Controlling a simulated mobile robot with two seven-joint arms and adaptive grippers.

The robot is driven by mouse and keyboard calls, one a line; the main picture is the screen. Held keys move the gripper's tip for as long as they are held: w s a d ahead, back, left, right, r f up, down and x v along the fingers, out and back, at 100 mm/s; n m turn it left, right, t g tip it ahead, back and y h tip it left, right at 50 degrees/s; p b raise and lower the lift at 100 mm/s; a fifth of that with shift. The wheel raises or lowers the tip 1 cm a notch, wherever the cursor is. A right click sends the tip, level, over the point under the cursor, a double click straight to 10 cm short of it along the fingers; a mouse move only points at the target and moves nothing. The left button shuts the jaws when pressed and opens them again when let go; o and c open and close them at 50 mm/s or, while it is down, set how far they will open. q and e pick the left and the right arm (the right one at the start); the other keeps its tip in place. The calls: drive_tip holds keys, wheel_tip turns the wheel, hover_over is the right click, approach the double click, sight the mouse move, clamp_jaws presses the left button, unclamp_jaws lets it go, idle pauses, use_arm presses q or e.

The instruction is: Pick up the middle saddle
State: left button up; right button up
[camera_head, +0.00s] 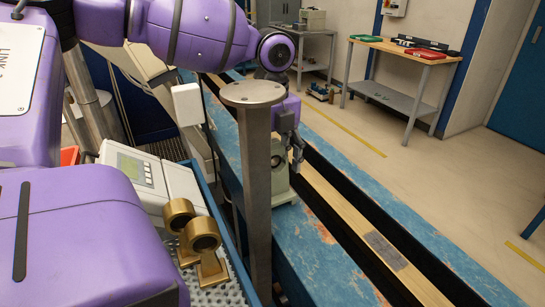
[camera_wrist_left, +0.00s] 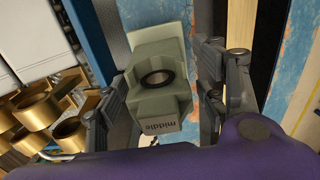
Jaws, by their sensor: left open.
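The middle saddle (camera_wrist_left: 157,98) is a pale grey-green block with a dark round bore and the label "middle". In the left wrist view it sits between the two fingers of my left gripper (camera_wrist_left: 163,78), which are apart on either side of it. In the head view the saddle (camera_head: 282,186) stands on the blue bench, partly hidden by a metal post. My left gripper (camera_head: 290,148) points down at it there. I cannot tell whether the fingers touch it. My right gripper is not in view.
The metal post (camera_head: 255,180) stands close in front of the saddle. Brass fittings (camera_head: 202,238) lie in a tray at the lower left, near a grey meter box (camera_head: 150,172). Dark rails (camera_head: 365,225) run along the blue bench (camera_head: 315,250). A wooden-topped table (camera_head: 410,50) stands far off.

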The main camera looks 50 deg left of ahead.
use_arm(q)
drive_tip(key=shift+c, duration=0.3)
clamp_jaws()
idle(0.3)
